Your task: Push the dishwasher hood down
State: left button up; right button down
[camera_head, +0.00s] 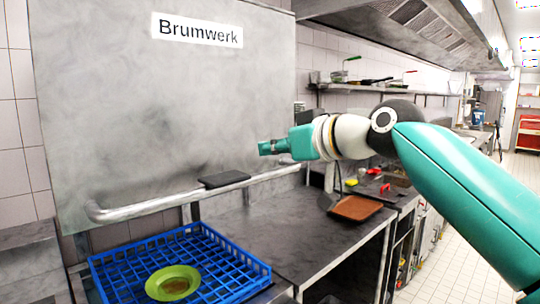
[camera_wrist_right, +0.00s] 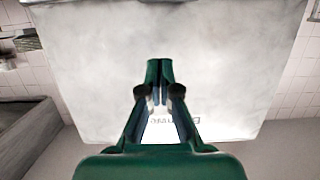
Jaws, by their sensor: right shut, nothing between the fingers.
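The dishwasher hood (camera_head: 110,110) is a large grey metal box with a "Brumwerk" label. It is raised, with a gap between it and the rack below. A silver bar handle (camera_head: 150,206) with a dark pad (camera_head: 223,180) runs along its lower front. My right gripper (camera_head: 266,148) is shut and empty, level with the hood's lower right part, above the bar. I cannot tell whether it touches the hood. In the right wrist view, the shut fingers (camera_wrist_right: 159,72) point toward the pale hood face (camera_wrist_right: 230,60). My left gripper is not in view.
A blue rack (camera_head: 255,268) with a green plate (camera_head: 158,284) stands under the hood. A steel counter (camera_head: 290,235) to its right carries a brown tray (camera_head: 355,208). A wall shelf (camera_head: 400,90) and an extractor canopy (camera_head: 420,35) are at the back right. The tiled aisle (camera_head: 470,220) looks clear.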

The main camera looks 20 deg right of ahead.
jog(key=w+a+f+p, duration=0.1)
jog(key=w+a+f, duration=0.1)
jog(key=w+f, duration=0.4)
jog(key=shift+w+a, duration=0.35)
jog(key=shift+w, duration=0.4)
